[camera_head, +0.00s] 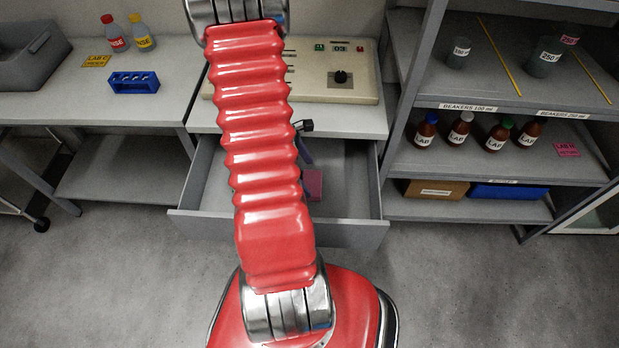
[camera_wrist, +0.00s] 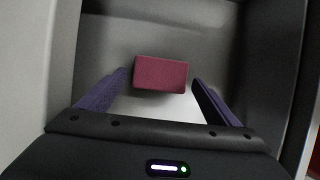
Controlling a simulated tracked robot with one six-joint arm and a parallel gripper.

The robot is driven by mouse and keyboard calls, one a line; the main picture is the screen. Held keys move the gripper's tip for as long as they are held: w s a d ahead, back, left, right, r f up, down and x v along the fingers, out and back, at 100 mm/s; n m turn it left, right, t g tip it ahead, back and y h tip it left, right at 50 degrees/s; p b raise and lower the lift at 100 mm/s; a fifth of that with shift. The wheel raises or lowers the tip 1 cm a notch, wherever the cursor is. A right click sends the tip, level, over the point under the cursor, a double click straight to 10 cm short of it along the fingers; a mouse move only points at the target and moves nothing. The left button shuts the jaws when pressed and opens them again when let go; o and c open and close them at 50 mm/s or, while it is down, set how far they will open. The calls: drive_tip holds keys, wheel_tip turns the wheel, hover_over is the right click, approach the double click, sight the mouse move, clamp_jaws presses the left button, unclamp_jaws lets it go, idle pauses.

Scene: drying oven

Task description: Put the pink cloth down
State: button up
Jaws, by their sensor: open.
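The pink cloth (camera_wrist: 161,73) is a folded, dark pink rectangular block. It lies in the open drawer; in the head view it shows as a small pink patch (camera_head: 313,184) just right of my arm. My gripper (camera_wrist: 160,84) is over the drawer, with its two purple-blue fingers spread apart on either side of the cloth. In the wrist view a gap shows between each finger and the cloth. In the head view my red arm hides most of the gripper and part of the drawer.
The grey drawer (camera_head: 350,232) is pulled out below a bench with a beige control unit (camera_head: 345,88). Shelves with beakers and brown bottles (camera_head: 460,128) stand at the right. A blue rack (camera_head: 134,82) sits on the left bench. The drawer floor around the cloth looks clear.

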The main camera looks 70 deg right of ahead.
drive_tip(key=v, duration=0.7)
idle(0.6)
drive_tip(key=w+a+r+m+t+h, duration=0.2)
drive_tip(key=w+a+r+t, duration=0.3)
drive_tip(key=w+a+r, duration=1.15)
drive_tip(key=a+r+t+y, duration=0.1)
drive_tip(key=a+r, duration=0.4)
drive_tip(key=a, duration=0.6)
drive_tip(key=a+r+t+y, duration=0.2)
drive_tip(key=a+r+t, duration=0.2)
drive_tip(key=a, duration=0.7)
drive_tip(key=shift+a+r+m, duration=0.2)
drive_tip(key=shift+r+m, duration=0.1)
drive_tip(key=shift+r, duration=0.4)
